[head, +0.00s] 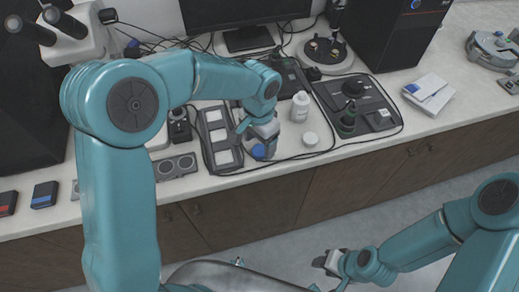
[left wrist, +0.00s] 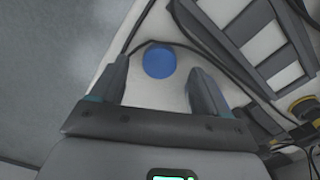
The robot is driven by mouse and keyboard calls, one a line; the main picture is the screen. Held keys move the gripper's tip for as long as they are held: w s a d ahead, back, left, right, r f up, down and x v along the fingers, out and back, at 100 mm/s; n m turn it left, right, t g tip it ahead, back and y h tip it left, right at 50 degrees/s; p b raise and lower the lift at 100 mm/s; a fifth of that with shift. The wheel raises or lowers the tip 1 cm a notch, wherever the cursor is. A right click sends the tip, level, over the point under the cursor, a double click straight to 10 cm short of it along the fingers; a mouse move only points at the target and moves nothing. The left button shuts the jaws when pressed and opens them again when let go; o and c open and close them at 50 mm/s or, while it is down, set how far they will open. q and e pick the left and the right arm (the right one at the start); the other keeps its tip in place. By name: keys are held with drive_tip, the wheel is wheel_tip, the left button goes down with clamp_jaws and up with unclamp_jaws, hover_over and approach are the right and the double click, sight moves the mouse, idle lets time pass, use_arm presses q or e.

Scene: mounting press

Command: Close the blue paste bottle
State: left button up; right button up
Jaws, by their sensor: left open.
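A blue round cap (head: 258,150) is on the counter near its front edge. In the left wrist view the blue disc (left wrist: 159,62) lies between and just beyond my left fingertips, with a gap on both sides. My left gripper (head: 262,136) is open above it; it also shows in the left wrist view (left wrist: 160,75). A white bottle (head: 300,106) stands upright to the right, apart from the gripper. A white round piece (head: 310,139) lies in front of it. I cannot tell which bottle holds blue paste. My right gripper (head: 328,262) is low over the floor, away from the counter.
A tray with pale panels (head: 219,138) is just left of the gripper. A dark plate with knobs (head: 355,105) is right of the white bottle. A black cable (head: 345,146) runs along the counter's front. Papers (head: 428,92) lie further right.

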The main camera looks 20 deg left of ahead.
use_arm(q)
drive_tip(key=shift+f, duration=1.2)
drive_tip(key=c, duration=1.1)
drive_tip(key=shift+r, duration=0.1)
wheel_tip(320, 180, up, 20)
drive_tip(key=p, duration=0.1)
drive_tip(key=n, duration=0.3)
hover_over(259, 150)
drive_tip(key=a, duration=0.3)
wheel_tip(259, 150, down, 9)
drive_tip(key=f+n, duration=0.1)
drive_tip(key=f, duration=0.1)
drive_tip(key=s+a+f+n, duration=0.1)
drive_tip(key=f, duration=0.1)
drive_tip(key=s+a+f, duration=0.1)
drive_tip(key=f, duration=0.2)
drive_tip(key=shift+s+f+n, duration=0.1)
drive_tip(key=shift+s+n, duration=0.05)
drive_tip(key=shift+n, duration=0.25)
